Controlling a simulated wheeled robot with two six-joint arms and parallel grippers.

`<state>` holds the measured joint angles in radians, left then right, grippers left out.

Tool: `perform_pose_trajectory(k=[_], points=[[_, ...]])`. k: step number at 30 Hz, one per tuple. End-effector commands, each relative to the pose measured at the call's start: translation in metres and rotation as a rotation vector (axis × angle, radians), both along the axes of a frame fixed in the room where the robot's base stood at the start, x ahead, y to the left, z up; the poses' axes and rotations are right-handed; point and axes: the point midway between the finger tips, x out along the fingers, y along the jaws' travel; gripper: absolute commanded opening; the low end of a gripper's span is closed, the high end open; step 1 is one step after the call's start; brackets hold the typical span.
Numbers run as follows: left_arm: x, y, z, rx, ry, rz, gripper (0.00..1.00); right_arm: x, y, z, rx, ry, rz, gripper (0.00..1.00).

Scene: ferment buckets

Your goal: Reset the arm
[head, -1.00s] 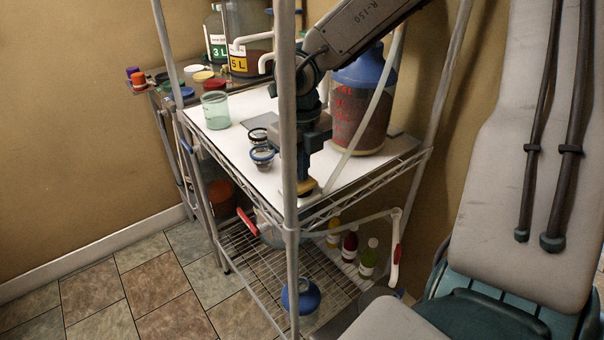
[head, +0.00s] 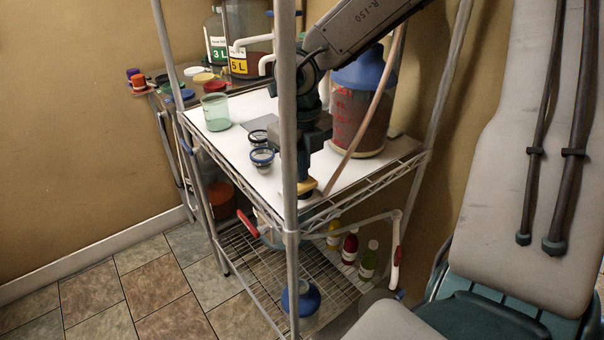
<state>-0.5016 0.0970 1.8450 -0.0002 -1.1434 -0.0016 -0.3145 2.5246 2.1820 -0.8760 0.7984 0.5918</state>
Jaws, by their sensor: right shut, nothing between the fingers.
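My right arm reaches in from the top and comes down over the white shelf top of the wire rack. Its gripper (head: 304,180) points down at the front edge of that shelf, partly hidden by the rack's front post (head: 288,120). The gripper is shut and empty. A small yellow-orange piece shows at its lower end; I cannot tell whether it is part of the gripper. My left gripper is not in view.
A blue-topped jug (head: 358,110) stands close right of the gripper, with a hose (head: 368,125) crossing in front. Two small dark-rimmed jars (head: 262,160) and a greenish beaker (head: 215,112) stand left. Bottles (head: 350,246) stand on the lower wire shelf. Floor is clear at left.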

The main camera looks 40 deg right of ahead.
Motion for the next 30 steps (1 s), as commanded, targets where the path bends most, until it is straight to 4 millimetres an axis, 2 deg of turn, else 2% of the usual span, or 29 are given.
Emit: perform_pose_trajectory(k=[3,7,22,30], points=[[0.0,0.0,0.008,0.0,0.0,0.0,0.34,0.0,0.0,0.013,0.001,-0.001,-0.001,0.0],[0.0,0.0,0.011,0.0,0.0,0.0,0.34,0.0,0.0,0.019,0.001,-0.001,-0.001,0.0],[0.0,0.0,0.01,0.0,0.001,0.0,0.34,0.0,0.0,0.019,0.0,-0.001,-0.001,0.0],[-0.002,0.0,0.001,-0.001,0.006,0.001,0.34,0.0,0.0,0.019,0.0,-0.001,-0.001,0.0]])
